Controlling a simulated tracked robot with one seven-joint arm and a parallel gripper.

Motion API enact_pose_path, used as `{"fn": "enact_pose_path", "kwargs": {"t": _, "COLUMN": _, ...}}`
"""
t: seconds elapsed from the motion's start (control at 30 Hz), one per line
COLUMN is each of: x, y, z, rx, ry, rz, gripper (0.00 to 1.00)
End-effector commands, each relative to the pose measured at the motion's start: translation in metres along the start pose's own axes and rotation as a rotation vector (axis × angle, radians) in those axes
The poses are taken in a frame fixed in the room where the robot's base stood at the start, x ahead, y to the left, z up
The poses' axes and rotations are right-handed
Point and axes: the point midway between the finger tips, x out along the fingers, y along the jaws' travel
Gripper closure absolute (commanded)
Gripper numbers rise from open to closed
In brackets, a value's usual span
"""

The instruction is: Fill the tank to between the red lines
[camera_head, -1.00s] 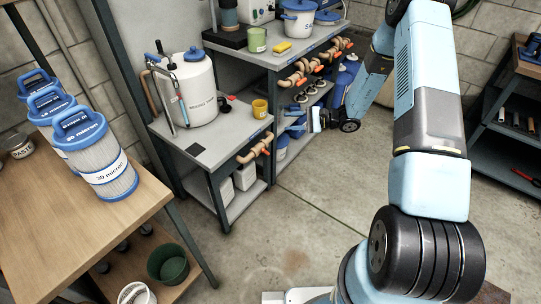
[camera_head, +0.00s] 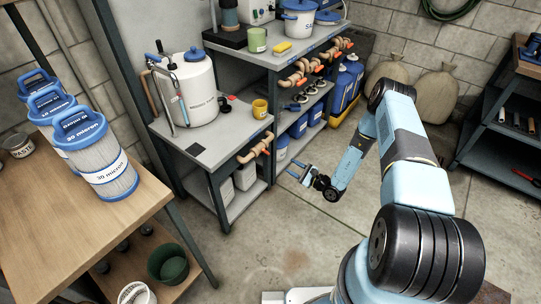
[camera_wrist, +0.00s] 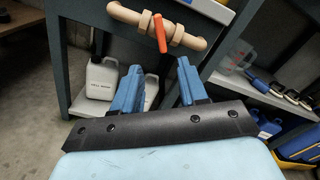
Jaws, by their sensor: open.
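The white tank (camera_head: 196,94) with a blue lid stands on the low grey bench. A thin upright tube (camera_head: 179,100) stands on its left side; red lines and the liquid level are too small to make out. A tan pipe (camera_head: 246,157) with an orange valve handle (camera_head: 266,152) runs along the bench front below it. My gripper (camera_head: 299,173) is open and empty, in the air to the right of that pipe. In the wrist view, the orange handle (camera_wrist: 159,33) appears above and between my open fingers (camera_wrist: 158,72), apart from them.
The taller shelf unit (camera_head: 262,62) behind carries more pipes with orange handles. A wooden table (camera_head: 100,215) with filter cartridges is at left. The middle floor is clear.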

Motion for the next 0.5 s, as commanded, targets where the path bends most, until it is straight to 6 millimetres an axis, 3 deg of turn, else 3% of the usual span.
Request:
{"fn": "enact_pose_path", "kwargs": {"t": 0.17, "x": 0.019, "y": 0.000, "z": 0.000, "rx": -0.001, "ry": -0.002, "rz": 0.000, "gripper": 0.57}}
{"fn": "enact_pose_path", "kwargs": {"t": 0.5, "x": 0.078, "y": 0.001, "z": 0.001, "rx": -0.002, "ry": -0.003, "rz": 0.002, "gripper": 0.57}}
